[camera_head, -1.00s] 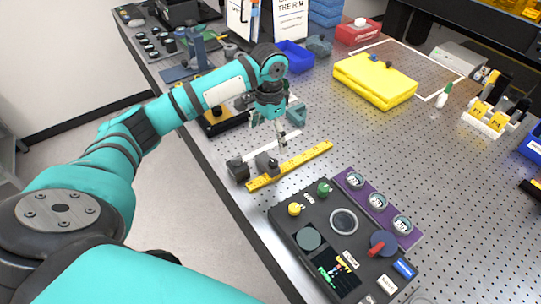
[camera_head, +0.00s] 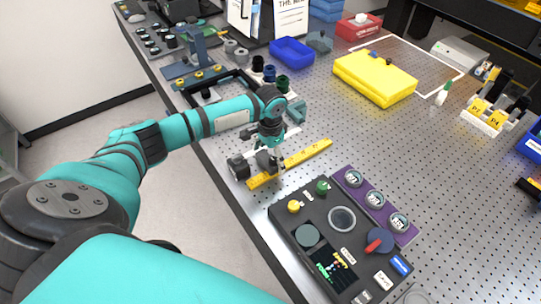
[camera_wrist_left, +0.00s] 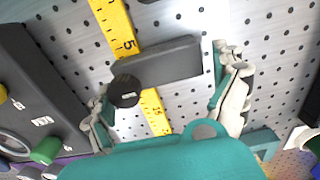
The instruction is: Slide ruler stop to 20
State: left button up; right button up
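The yellow ruler (camera_head: 308,155) lies slantwise on the perforated table; it also shows in the left wrist view (camera_wrist_left: 112,22). The dark ruler stop (camera_head: 238,168) sits across it near its near-left end. In the left wrist view the stop is a dark bar (camera_wrist_left: 165,63) with a round black knob (camera_wrist_left: 125,91), close to the printed 5. My left gripper (camera_head: 270,158) is low over the stop. In the wrist view its fingers (camera_wrist_left: 168,100) are spread apart, one near the knob, the other beyond the bar's far end. My right gripper is not in view.
A black control box (camera_head: 300,262) with knobs stands close to the ruler's right, beside a purple strip (camera_head: 350,180) of dials. A yellow case (camera_head: 375,78) and blue bin (camera_head: 292,51) stand farther back.

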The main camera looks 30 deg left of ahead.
pick_arm(q)
jog(key=c, duration=1.3)
jog(key=w+d+b, duration=0.1)
jog(key=w+b, duration=0.1)
jog(key=w, duration=0.2)
jog(key=w+d+b, duration=0.2)
jog(key=w+b, duration=0.1)
jog(key=w, duration=0.1)
jog(key=w+d+b, duration=0.2)
jog(key=w+b, duration=0.1)
jog(key=w, duration=0.1)
jog(key=shift+w+d, duration=0.15)
jog(key=shift+w, duration=0.25)
jog(key=shift+c, duration=0.3)
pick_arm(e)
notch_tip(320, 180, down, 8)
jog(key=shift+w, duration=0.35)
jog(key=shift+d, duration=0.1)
pick_arm(q)
jog(key=o, duration=1.5)
jog(key=shift+w, duration=0.1)
jog(key=shift+o, duration=0.2)
jog(key=shift+r, duration=0.25)
notch_tip(320, 180, up, 12)
jog(key=shift+f, duration=0.25)
